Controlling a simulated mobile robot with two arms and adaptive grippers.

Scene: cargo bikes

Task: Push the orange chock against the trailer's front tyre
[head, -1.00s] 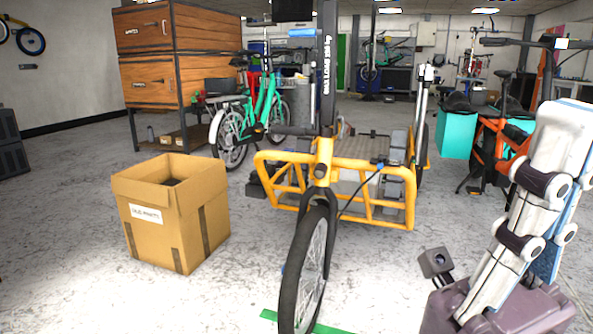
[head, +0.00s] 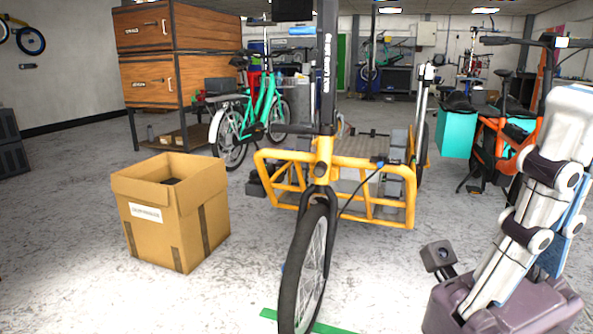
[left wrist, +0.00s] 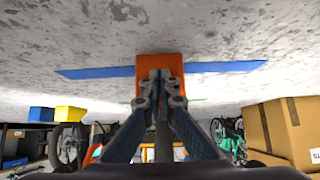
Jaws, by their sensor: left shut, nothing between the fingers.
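The orange chock (left wrist: 157,64) lies on the floor in the left wrist view, straight ahead of my left gripper (left wrist: 160,78). The gripper's fingers are shut and empty. They overlap the chock in the picture; I cannot tell whether they touch it. The yellow-framed trailer (head: 386,215) stands in the middle of the head view. Its front tyre (head: 290,285) is black and upright, nearest to me. The chock and my left gripper do not show in the head view. The gap between chock and tyre cannot be judged. My right gripper is not in view.
A blue strip (left wrist: 225,66) lies on the floor at the chock. A green strip (head: 330,329) lies by the front tyre. An open cardboard box (head: 165,235) stands left of the trailer, with clear floor between. An orange bike (head: 495,150) stands at the right.

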